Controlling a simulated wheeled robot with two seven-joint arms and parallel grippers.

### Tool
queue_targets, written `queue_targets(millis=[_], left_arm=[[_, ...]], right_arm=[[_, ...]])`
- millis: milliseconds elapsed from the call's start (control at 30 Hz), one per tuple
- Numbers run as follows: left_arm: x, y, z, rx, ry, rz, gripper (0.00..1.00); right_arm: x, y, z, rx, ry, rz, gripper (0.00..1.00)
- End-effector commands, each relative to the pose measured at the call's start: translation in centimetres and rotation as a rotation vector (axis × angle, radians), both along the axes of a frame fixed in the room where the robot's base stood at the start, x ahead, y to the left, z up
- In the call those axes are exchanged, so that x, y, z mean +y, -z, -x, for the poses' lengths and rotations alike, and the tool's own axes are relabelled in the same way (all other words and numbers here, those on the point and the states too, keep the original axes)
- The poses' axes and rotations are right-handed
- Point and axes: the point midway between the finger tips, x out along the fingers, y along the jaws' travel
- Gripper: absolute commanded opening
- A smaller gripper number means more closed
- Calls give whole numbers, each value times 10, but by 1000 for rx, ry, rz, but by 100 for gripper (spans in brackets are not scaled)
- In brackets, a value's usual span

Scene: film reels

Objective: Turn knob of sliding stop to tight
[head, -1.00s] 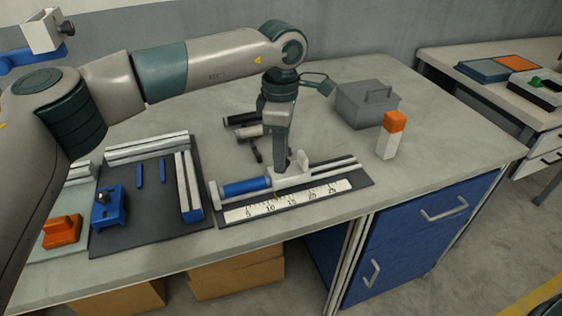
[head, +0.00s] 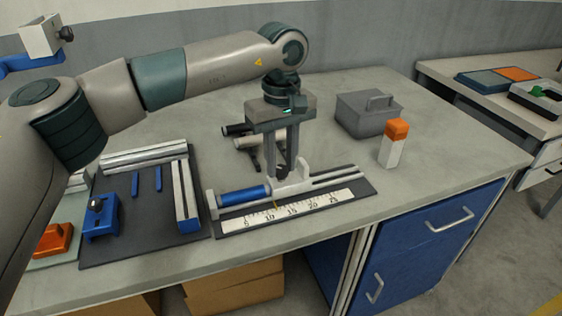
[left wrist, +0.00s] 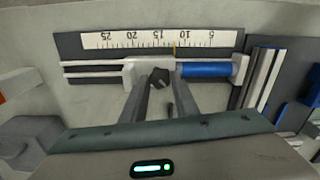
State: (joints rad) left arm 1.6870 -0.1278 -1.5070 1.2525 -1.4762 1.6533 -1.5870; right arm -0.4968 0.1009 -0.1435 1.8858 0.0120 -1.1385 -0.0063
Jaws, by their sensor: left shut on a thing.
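The measuring jig (head: 350,185) lies on the bench, with a white ruler scale (head: 288,211) along its front. A blue cylinder (head: 243,195) sits between the jig's white end block (head: 212,201) and the white sliding stop (head: 303,172). In the left wrist view the stop (left wrist: 131,74) touches or nearly touches the cylinder (left wrist: 205,70). Its dark knob (left wrist: 158,78) shows between the fingertips. My left gripper (head: 282,174) points down behind the stop and is shut on the knob; the fingers mostly hide it in the head view. My right gripper is out of view.
Dark and light cylinders (head: 245,141) lie behind my left gripper. A grey toolbox (head: 367,114) and an orange-topped white bottle (head: 393,144) stand to the right. A dark mat (head: 140,237) with rails and a blue clamp (head: 103,218) is at the left.

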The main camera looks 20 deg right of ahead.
Motion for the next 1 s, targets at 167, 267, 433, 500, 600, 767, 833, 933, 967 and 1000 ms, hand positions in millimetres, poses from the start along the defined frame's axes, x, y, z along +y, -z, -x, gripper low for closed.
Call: queue_targets(millis=[167, 267, 433, 500, 600, 767, 833, 933, 967, 1000], left_arm=[[0, -1, -1, -2, 164, 3, 5], [-1, -1, -1, -2, 259, 3, 5], [-1, -2, -1, -2, 418, 2, 5], [-1, -2, -1, -2, 478, 2, 5], [-1, -2, -1, -2, 555, 2, 5], [-1, -2, -1, -3, 651, 2, 5], [-1, -2, -1, -3, 681, 2, 5], [-1, -2, -1, -3, 712, 2, 5], [-1, -2, -1, -3, 718, 2, 5], [-1, -2, -1, -3, 725, 2, 5]], right_arm=[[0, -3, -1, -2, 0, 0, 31], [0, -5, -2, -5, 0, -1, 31], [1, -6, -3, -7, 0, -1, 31], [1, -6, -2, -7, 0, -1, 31], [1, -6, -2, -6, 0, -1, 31], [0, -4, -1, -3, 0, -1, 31], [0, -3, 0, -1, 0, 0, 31], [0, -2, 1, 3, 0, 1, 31], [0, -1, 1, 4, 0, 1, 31], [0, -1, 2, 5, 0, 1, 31]])
